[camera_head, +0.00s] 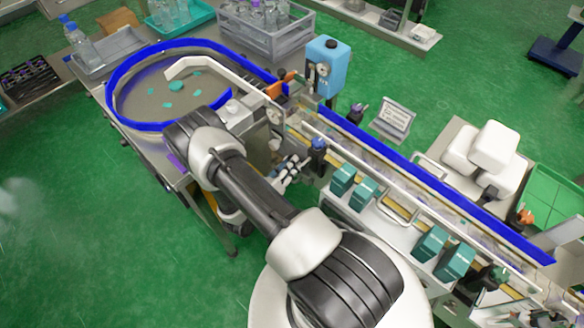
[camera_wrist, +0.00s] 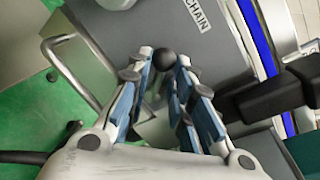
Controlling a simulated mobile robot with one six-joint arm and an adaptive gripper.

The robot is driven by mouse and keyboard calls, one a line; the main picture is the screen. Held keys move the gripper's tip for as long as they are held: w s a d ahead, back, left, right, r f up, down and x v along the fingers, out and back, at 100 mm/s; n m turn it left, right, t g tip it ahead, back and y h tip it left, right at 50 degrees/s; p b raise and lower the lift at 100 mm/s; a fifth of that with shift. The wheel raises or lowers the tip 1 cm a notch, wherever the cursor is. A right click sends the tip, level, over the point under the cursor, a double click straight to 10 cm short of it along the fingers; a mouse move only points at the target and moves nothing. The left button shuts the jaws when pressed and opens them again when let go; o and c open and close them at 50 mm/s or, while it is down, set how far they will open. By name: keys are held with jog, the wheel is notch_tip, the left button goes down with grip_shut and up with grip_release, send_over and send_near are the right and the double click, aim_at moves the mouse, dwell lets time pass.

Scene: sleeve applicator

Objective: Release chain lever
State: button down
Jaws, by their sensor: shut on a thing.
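The chain lever shows in the wrist view as a dark round knob (camera_wrist: 164,60) between the fingertips of my gripper (camera_wrist: 165,66). My gripper is shut on this knob, one blue-padded finger on each side. A white label reading CHAIN (camera_wrist: 200,14) is on the grey panel just beyond the knob. The lever's stem is mostly hidden below the knob and between the fingers. In the head view my gripper (camera_head: 290,168) is at the near side of the conveyor machine, and the knob cannot be made out there.
A metal handle (camera_wrist: 62,68) stands out left of my gripper in the wrist view. A black part (camera_wrist: 270,97) lies close on the right. The blue-rimmed round table (camera_head: 112,100) and the conveyor's blue rail (camera_head: 400,162) border the work area. Green floor is clear at lower left.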

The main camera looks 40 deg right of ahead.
jog(key=n, duration=0.2)
jog(key=w+f+n+g+b, duration=0.1)
jog(key=n, duration=0.1)
jog(key=shift+w+f+n, duration=0.1)
jog(key=shift+f+n, duration=0.05)
jog(key=shift+n, duration=0.25)
jog(key=shift+w+a+f+n+g+b, duration=0.1)
jog(key=shift+f+n+g+b, duration=0.3)
jog(key=shift+n, duration=0.5)
jog(key=shift+w+f+n+g+b, duration=0.1)
jog(key=shift+f+n+g+b, duration=0.15)
jog(key=shift+n+b, duration=0.45)
jog(key=shift+n, duration=0.4)
jog(key=c, duration=1.7)
grip_release()
jog(key=shift+r, duration=0.1)
jog(key=a, duration=0.4)
jog(key=a+r, duration=0.1)
jog(key=a, duration=0.2)
jog(key=s+a+r, duration=0.1)
jog(key=a, duration=0.3)
jog(key=shift+a+r, duration=0.15)
jog(key=shift+a, duration=0.2)
